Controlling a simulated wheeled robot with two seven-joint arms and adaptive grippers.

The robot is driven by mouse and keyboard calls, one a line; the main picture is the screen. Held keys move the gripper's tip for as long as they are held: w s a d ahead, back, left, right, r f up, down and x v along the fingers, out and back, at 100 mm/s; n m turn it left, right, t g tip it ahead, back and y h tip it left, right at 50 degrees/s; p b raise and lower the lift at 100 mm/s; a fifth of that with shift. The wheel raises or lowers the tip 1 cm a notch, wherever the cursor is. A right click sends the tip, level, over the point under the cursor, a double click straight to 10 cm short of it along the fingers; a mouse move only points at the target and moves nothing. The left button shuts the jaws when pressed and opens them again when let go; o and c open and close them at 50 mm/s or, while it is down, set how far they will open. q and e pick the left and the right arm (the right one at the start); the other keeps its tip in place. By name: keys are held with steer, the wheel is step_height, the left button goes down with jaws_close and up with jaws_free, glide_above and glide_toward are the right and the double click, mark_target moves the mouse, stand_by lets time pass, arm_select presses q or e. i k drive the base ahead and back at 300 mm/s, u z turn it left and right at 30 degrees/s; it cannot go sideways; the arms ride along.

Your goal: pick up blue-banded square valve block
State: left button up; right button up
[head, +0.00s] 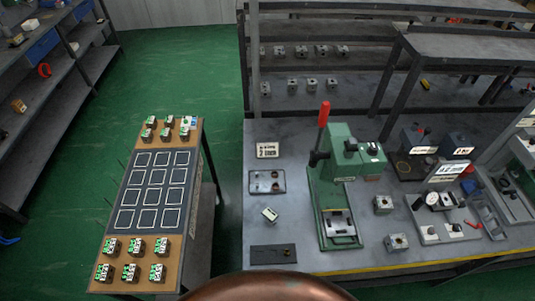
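Several small valve blocks stand on the narrow board table at left. One block at its back right corner (190,121) shows a small blue and white patch; it is too small to tell whether this is a band. The other blocks there, such as the front left one (110,247), show green and white marks. Two grey square blocks (383,204) (397,241) sit on the workbench right of the green press, with no blue that I can make out. A pale block (269,214) lies tilted left of the press. Neither of my grippers is in view.
The green press (334,180) with a red-topped lever stands on the grey workbench (290,235). A dark mat with empty white squares (150,190) fills the middle of the left table. Shelves with several blocks (320,50) stand behind. Green floor (228,175) separates the tables.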

mark_target(392, 245)
steer(key=u, duration=1.55)
steer(key=k, duration=0.95)
steer(key=z, duration=1.55)
steer(key=i, duration=0.3)
steer(key=z, duration=0.1)
